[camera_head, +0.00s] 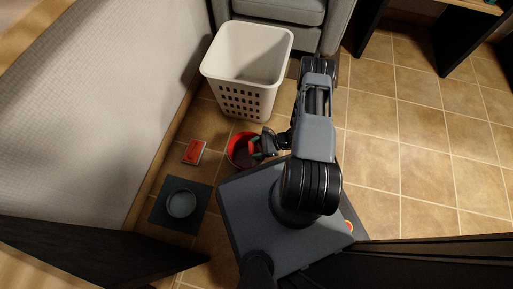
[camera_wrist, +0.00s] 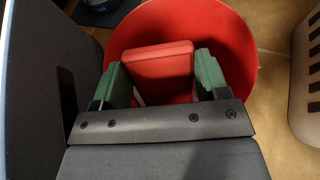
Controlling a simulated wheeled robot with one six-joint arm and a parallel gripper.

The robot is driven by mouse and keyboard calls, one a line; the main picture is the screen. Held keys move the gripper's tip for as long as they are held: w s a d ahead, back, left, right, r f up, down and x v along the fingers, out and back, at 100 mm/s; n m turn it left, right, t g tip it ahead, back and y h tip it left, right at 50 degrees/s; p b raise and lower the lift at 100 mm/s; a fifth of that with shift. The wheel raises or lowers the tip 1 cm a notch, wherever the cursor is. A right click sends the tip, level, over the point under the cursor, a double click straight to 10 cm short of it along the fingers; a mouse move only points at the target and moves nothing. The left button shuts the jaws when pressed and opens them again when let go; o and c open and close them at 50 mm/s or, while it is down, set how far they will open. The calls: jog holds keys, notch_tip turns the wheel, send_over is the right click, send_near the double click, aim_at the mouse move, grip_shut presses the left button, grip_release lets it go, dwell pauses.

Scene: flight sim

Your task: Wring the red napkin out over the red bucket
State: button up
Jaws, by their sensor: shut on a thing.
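The red bucket (camera_head: 231,152) stands on the tiled floor beside my base, below the white basket. In the wrist view its round red rim (camera_wrist: 240,45) opens under my gripper. My gripper (camera_head: 257,149) is over the bucket's opening. In the wrist view my gripper (camera_wrist: 158,82) has its two green fingers on either side of the red napkin (camera_wrist: 160,66), which looks like a thick folded block. The fingers are shut on it, and it is in or just above the bucket's mouth. Its lower part is hidden by the gripper body.
A white basket (camera_head: 240,62) with holes stands behind the bucket. A flat red item (camera_head: 194,151) lies on the floor to the left. A dark mat (camera_head: 160,213) with a round bowl (camera_head: 182,204) lies at lower left. A grey sofa is behind; open tiles lie right.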

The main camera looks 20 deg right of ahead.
dwell(0.5)
notch_tip(320, 180, up, 12)
jog(key=p, duration=0.9)
jog(key=shift+r+p, duration=0.1)
jog(key=shift+p, duration=0.2)
